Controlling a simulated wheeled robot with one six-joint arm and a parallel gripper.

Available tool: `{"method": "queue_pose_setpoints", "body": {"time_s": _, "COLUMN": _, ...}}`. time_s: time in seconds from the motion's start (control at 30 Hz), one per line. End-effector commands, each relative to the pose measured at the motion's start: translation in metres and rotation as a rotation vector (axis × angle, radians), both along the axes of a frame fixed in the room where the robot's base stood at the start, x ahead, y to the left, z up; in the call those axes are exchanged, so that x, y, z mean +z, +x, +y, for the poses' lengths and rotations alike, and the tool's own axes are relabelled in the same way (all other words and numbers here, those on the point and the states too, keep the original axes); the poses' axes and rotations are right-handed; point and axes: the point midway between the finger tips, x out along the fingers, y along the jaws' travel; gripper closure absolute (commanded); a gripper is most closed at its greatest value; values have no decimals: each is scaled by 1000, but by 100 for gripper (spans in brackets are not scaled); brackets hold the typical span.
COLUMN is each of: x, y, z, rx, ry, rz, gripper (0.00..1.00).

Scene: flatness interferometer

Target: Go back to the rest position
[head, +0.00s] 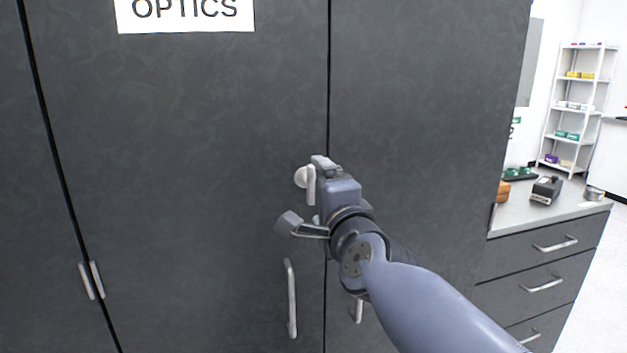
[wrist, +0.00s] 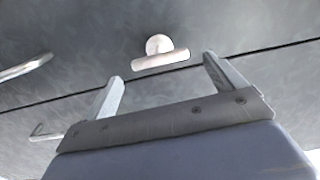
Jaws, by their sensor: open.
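My gripper (wrist: 165,82) is open and empty in the wrist view, its two fingers spread apart. In the wrist view a pale T-shaped handle (wrist: 160,58) on a round knob base shows beyond and between the fingertips. It appears apart from both fingers. In the head view my gripper (head: 305,200) is in front of the dark cabinet doors (head: 200,150), close to the pale handle (head: 301,177), which is partly hidden behind it. My arm reaches in from the lower right.
The left door bears an "OPTICS" sign (head: 185,10). A long bar handle (head: 291,298) is below my gripper, with another (head: 358,310) partly behind my arm. At right, a drawer counter (head: 545,215) holds a black device (head: 546,189). A shelf rack (head: 575,105) stands farther back.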

Motion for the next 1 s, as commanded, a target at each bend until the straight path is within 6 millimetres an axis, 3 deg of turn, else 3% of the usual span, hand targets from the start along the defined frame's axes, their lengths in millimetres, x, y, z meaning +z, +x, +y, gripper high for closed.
{"method": "queue_pose_setpoints", "body": {"time_s": 0.2, "x": -1, "y": 29, "z": 8, "rx": 0, "ry": 0, "rz": 1, "gripper": 10}}
{"method": "queue_pose_setpoints", "body": {"time_s": 0.4, "x": 0, "y": 44, "z": 12, "rx": 0, "ry": 0, "rz": 0, "gripper": 10}}
{"method": "queue_pose_setpoints", "body": {"time_s": 1.0, "x": 1, "y": 39, "z": 11, "rx": 0, "ry": 0, "rz": -1, "gripper": 10}}
